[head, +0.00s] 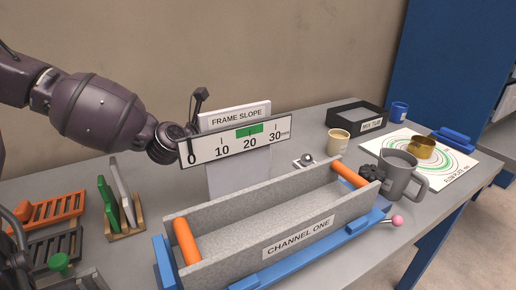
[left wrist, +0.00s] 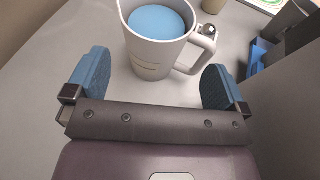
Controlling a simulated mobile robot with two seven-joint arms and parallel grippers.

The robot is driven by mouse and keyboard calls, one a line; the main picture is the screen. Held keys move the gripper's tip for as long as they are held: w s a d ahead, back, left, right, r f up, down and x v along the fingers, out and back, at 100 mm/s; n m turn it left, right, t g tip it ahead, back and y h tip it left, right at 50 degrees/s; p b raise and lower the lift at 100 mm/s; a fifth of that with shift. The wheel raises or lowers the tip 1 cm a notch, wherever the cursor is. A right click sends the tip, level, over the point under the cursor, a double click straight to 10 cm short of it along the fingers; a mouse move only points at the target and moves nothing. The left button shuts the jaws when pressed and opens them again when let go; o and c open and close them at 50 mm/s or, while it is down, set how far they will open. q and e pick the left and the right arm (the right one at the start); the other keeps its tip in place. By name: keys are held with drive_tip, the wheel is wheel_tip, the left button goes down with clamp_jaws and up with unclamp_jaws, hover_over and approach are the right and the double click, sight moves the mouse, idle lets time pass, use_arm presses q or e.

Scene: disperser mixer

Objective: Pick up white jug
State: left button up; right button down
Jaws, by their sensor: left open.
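The white jug (left wrist: 158,55) stands upright on the grey table in the left wrist view, with blue contents inside and its handle toward the right. My left gripper (left wrist: 155,66) is open, with one blue-padded finger on each side of the jug's near side. The fingers look apart from the jug, and nothing is held. In the head view my left arm reaches in from the left and its wrist end goes behind the scale sign, which hides the gripper. The jug cannot be made out in that view. My right gripper is not in view.
The FRAME SLOPE scale sign (head: 235,141) stands before my left wrist. A grey trough (head: 215,262) labelled CHANNEL ONE lies in front. To the right are a cream cup (head: 338,142), a grey mug (head: 400,178), a gold cup (head: 421,148) and a black tray (head: 345,121).

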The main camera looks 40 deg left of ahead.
use_arm(q)
drive_tip(key=shift+n+g, duration=0.7)
drive_tip(key=f+b, duration=0.1)
drive_tip(key=f, duration=0.1)
drive_tip(key=w+f+b, duration=0.2)
drive_tip(key=f, duration=0.1)
drive_tip(key=shift+f, duration=0.3)
drive_tip(key=shift+w+b, duration=0.35)
drive_tip(key=shift+w, duration=0.05)
drive_tip(key=shift+w+r, duration=0.1)
drive_tip(key=shift+r, duration=0.15)
drive_tip(key=shift+w+f+b, duration=0.25)
drive_tip(key=shift+w+b, duration=0.05)
drive_tip(key=shift+f+b+x, duration=0.25)
drive_tip(key=shift+b+x, duration=0.45)
drive_tip(key=shift+x, duration=0.45)
drive_tip(key=shift+b+x, duration=0.7)
drive_tip(key=shift+x, duration=0.45)
drive_tip(key=shift+w+r, duration=0.15)
drive_tip(key=shift+r, duration=0.35)
drive_tip(key=shift+c, duration=0.3)
drive_tip(key=c, duration=0.7)
drive_tip(key=shift+o, duration=0.2)
wheel_tip(320, 180, up, 20)
drive_tip(key=p, duration=0.4)
drive_tip(key=shift+p, duration=0.35)
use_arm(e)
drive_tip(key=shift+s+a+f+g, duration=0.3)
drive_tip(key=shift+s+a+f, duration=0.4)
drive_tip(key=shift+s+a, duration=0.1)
